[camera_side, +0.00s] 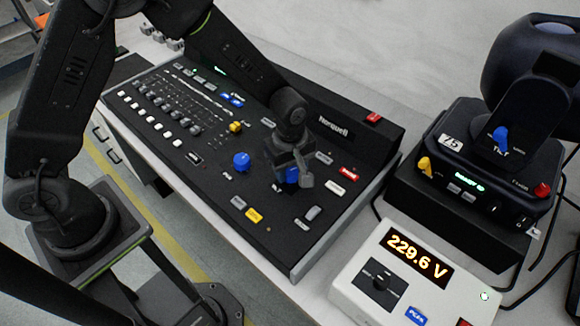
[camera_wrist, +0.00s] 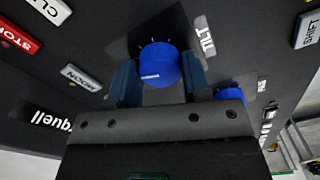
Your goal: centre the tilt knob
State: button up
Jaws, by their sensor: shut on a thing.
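The tilt knob is a blue round knob on the black lighting console. It shows in the wrist view (camera_wrist: 158,64) between my gripper's two fingers, and in the side view (camera_side: 292,175) below my gripper. A label that seems to read TILT lies beside it, and small tick marks fan out around it. A short white mark sits on the knob's face, toward its lower left in the wrist view. My gripper (camera_side: 290,168) is shut on the knob, a finger at each side. The fingers partly hide the knob in the side view.
A second blue knob (camera_side: 241,162) stands left of my gripper on the console. Buttons, including a red one (camera_side: 348,174) and a yellow one (camera_side: 254,215), lie around. A voltage meter (camera_side: 455,292) reads 229.6 V. A lamp unit (camera_side: 510,165) stands at the right.

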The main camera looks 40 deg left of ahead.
aim_at(290, 170)
jog(key=shift+n, duration=1.9)
jog(key=o, duration=0.9)
notch_tip(290, 170, up, 14)
jog(key=shift+f, duration=0.1)
